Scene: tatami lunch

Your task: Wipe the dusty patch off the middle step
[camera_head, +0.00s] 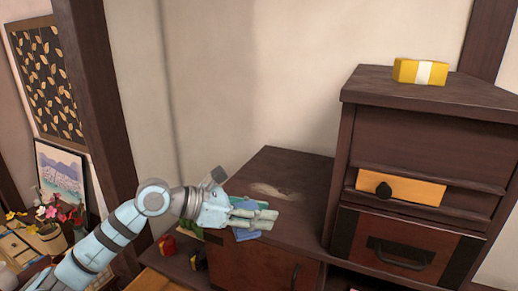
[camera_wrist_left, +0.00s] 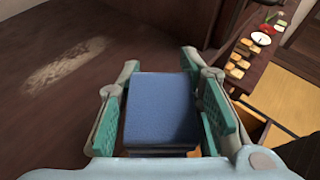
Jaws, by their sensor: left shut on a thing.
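The middle step (camera_head: 300,167) is a dark brown wooden top beside the taller cabinet. A pale dusty patch (camera_head: 268,190) lies on it, and it also shows at the left of the left wrist view (camera_wrist_left: 65,63). My left gripper (camera_head: 262,217) is over the step's front edge, just in front of the patch. It is shut on a blue block-like wiper (camera_wrist_left: 160,105), seen between both fingers in the left wrist view. In the head view only a bit of the blue shows below the fingers. Whether it touches the step is unclear. My right gripper is out of view.
A plain wall stands behind. Lower left are a framed picture (camera_head: 62,178) and flowers. Small items stand on the lower step.

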